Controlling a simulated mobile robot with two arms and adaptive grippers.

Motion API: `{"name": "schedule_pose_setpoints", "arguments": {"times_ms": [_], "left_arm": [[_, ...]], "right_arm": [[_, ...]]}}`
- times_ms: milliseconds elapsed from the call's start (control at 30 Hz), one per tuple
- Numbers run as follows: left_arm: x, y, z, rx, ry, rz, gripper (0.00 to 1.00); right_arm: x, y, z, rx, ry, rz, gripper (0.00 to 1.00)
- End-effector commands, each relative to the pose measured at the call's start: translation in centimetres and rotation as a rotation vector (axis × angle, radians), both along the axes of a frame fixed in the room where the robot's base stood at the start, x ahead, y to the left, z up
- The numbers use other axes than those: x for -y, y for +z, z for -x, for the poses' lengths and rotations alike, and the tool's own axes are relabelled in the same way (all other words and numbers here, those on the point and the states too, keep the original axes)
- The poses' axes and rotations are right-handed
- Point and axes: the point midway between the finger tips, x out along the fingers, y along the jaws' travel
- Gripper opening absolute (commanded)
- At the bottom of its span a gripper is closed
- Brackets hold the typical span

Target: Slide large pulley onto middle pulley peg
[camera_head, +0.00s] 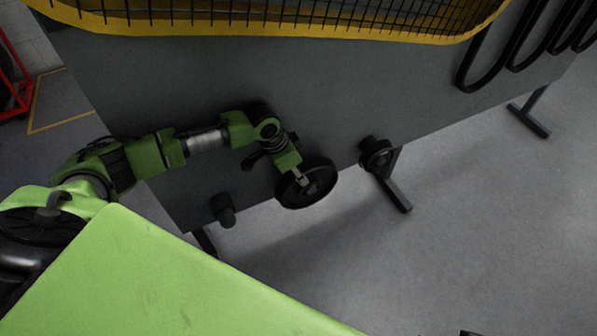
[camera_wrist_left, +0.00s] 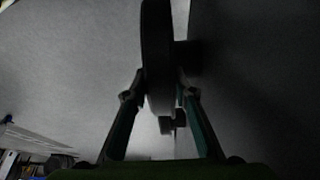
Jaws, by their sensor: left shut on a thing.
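The large pulley (camera_head: 322,186), a dark wheel with a pale hub, is in front of the lower edge of the grey board. My left gripper (camera_head: 299,178) is shut on its rim. In the left wrist view the pulley (camera_wrist_left: 156,45) stands edge-on between the two fingers (camera_wrist_left: 158,95). A dark stub (camera_wrist_left: 188,55) shows between it and the board in that view; whether the pulley is around this stub or only in front of it, I cannot tell. In the head view the middle peg is hidden behind the pulley and gripper.
A dark peg (camera_head: 223,209) sticks out at the board's lower left. A smaller round pulley (camera_head: 376,154) sits at right. The grey board (camera_head: 400,85) has a yellow-framed mesh guard (camera_head: 300,25) above and black belts (camera_head: 512,45) hanging at upper right. Open floor lies at right.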

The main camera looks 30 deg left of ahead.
Motion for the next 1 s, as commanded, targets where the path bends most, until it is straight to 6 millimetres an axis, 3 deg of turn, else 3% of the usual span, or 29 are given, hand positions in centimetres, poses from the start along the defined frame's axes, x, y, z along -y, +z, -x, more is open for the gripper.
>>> {"name": "schedule_pose_setpoints", "arguments": {"times_ms": [267, 300, 367, 600, 667, 1000], "left_arm": [[-0.32, 0.31, -0.48, 0.012, 0.003, -0.002, 0.00], [-0.34, 0.32, -0.49, 0.012, 0.003, -0.002, 0.33], [-0.34, 0.32, -0.49, 0.011, 0.004, -0.003, 0.44], [-0.26, 0.11, -0.27, 0.006, 0.002, -0.003, 0.44], [-0.33, -0.25, 0.03, -0.003, 0.002, -0.006, 0.55], [-0.23, -0.08, -0.09, 0.002, 0.001, -0.004, 0.55]], "right_arm": [[0.07, 0.10, -0.01, 0.000, 0.001, 0.002, 0.40], [0.10, 0.09, -0.01, 0.000, 0.002, 0.003, 0.40], [0.15, 0.08, -0.01, 0.001, 0.003, 0.004, 0.40], [0.25, 0.07, 0.00, 0.000, 0.005, 0.008, 0.40], [0.24, 0.04, 0.00, 0.000, 0.005, 0.008, 0.40], [0.22, 0.05, 0.00, 0.000, 0.004, 0.007, 0.40]]}}
